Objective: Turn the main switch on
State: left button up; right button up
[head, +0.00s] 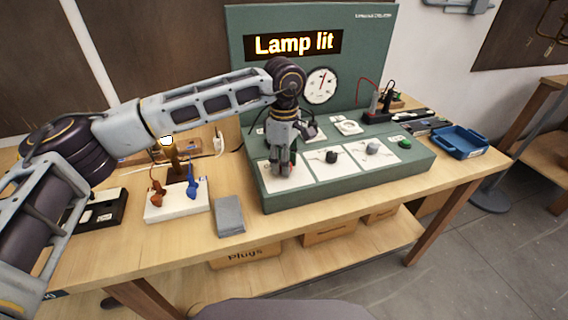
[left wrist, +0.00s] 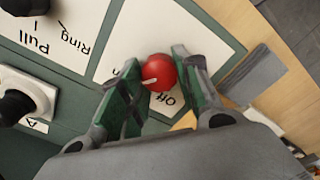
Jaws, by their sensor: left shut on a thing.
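The main switch is a red round knob (left wrist: 159,72) with a pale pointer mark, on a white plate (left wrist: 197,38) of the green console (head: 350,185). An "Off" label shows beside the knob in the left wrist view; another label is partly hidden by a finger. My left gripper (head: 285,168) is shut on the red knob, one green-padded finger on each side. In the head view the gripper mostly hides the knob. The display (head: 293,43) on the console's back panel reads "Lamp lit". My right gripper is not in view.
Beside the switch plate are plates with a black knob (head: 331,156) and a grey knob (head: 372,148). A small lamp (head: 168,152) with a bright bulb stands left, behind a white block (head: 178,205) with orange and blue plugs. A blue tray (head: 460,141) lies right.

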pick_arm(q)
jog(key=shift+m, duration=0.6)
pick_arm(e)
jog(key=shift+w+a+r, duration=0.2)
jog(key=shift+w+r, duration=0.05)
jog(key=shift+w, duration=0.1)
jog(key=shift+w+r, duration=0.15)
pick_arm(q)
jog(key=o, duration=1)
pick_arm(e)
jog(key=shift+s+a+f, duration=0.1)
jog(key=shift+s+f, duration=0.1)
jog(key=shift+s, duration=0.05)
pick_arm(q)
jog(key=shift+r, duration=0.15)
notch_tip(320, 180, up, 12)
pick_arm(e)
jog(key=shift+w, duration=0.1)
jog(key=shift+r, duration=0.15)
